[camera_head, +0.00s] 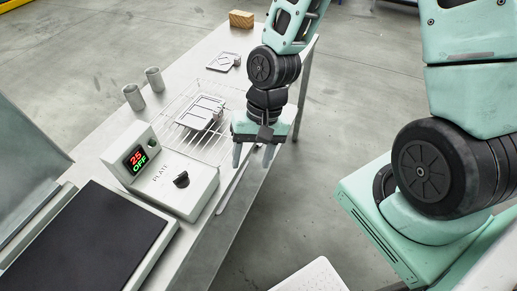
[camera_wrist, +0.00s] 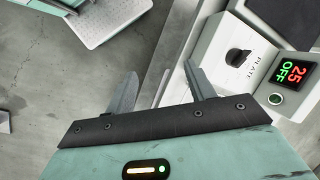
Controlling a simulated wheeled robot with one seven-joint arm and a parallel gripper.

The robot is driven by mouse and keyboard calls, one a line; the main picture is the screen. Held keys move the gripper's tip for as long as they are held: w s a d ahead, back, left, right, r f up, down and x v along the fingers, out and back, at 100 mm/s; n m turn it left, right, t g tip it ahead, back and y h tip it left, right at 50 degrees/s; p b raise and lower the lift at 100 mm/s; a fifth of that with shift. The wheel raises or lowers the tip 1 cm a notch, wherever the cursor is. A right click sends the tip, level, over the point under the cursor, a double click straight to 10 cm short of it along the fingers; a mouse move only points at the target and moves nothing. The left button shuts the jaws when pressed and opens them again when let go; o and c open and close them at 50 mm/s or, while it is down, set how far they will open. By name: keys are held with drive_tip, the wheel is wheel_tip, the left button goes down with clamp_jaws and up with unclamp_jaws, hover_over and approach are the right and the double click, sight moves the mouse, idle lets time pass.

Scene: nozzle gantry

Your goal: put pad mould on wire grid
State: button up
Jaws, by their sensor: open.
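A pale rectangular mould (camera_head: 201,111) with shallow recesses lies flat on the wire grid (camera_head: 184,98), on the bench. It looks like the pad mould. A small pinkish part shows at its right end. My gripper (camera_head: 252,155) is open and empty, to the right of and nearer than the mould, over the bench's right edge. Neither the mould nor the grid shows in the wrist view. My gripper and wrist hide part of the grid's right side.
A control box (camera_head: 160,172) reading 25 OFF stands in front of the grid, beside a dark hot plate (camera_head: 85,240). Two grey cups (camera_head: 144,88) stand left. A small flat plate (camera_head: 223,62) and a wooden block (camera_head: 241,19) lie farther back. Open floor lies right of the bench.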

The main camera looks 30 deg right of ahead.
drive_tip(key=s+a+r+n+h, duration=0.1)
drive_tip(key=s+a+r+n, duration=0.1)
drive_tip(key=s+r+n, duration=0.3)
drive_tip(key=s+a+r+n+t+h, duration=0.1)
drive_tip(key=s+r+n, duration=0.4)
drive_tip(key=r, duration=0.5)
drive_tip(key=shift+a+n+h, duration=0.4)
drive_tip(key=shift+a+n, duration=0.1)
drive_tip(key=shift+n, duration=0.1)
